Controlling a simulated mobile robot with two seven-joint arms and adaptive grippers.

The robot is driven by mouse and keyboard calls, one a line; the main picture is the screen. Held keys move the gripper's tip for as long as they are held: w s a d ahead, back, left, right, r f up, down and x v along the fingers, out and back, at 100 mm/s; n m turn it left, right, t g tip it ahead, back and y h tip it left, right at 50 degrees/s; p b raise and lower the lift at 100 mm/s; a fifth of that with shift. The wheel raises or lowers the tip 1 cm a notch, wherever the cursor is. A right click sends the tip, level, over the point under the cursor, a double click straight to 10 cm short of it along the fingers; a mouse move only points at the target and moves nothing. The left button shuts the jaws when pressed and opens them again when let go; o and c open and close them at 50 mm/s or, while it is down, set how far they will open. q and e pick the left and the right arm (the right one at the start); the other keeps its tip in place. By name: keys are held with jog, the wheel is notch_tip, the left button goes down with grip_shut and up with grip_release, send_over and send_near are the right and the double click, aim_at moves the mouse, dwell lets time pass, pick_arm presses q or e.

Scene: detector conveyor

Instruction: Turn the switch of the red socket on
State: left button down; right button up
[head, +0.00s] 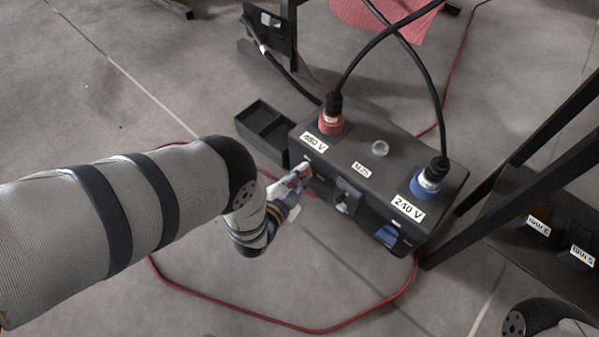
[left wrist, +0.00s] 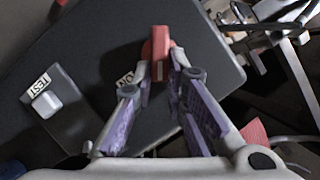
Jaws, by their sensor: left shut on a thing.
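A dark box (head: 375,165) stands on the floor in the head view. The red socket (head: 331,121), labelled 480 V, sits on its top left with a black cable plugged in. My left gripper (head: 303,178) is at the box's front left side, below that socket. In the left wrist view, the fingers (left wrist: 161,75) are closed around a red switch handle (left wrist: 157,48), which sticks out past the fingertips. A partly covered label beside it shows an N and an O. The arm hides the switch in the head view. My right gripper is out of view.
A blue socket (head: 431,177), labelled 240 V, stands at the box's right, with a blue switch (head: 388,236) below. A black open tray (head: 264,128) is beside the box. A red cable (head: 300,328) lies on the floor.

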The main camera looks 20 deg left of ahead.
pick_arm(q)
jog(key=shift+s+d+f+m+t+y+b, duration=0.15)
jog(key=shift+f+m+t+y+b, duration=0.25)
jog(key=shift+m, duration=0.75)
jog(key=shift+d+f+m+t+y+b, duration=0.15)
jog(key=shift+m+t+y, duration=0.35)
jog(key=shift+m, duration=0.7)
jog(key=shift+s+d+f+m+t+y+b, duration=0.1)
jog(key=shift+f+m+t+y+b, duration=0.15)
jog(key=shift+m+t, duration=0.65)
jog(key=shift+w+m+g, duration=0.1)
jog(key=shift+m+g, duration=0.2)
jog(key=shift+m, duration=0.15)
jog(key=c, duration=1.6)
grip_release()
jog(key=s, duration=1.2)
jog(key=shift+d+r, duration=0.25)
jog(key=shift+r, duration=0.05)
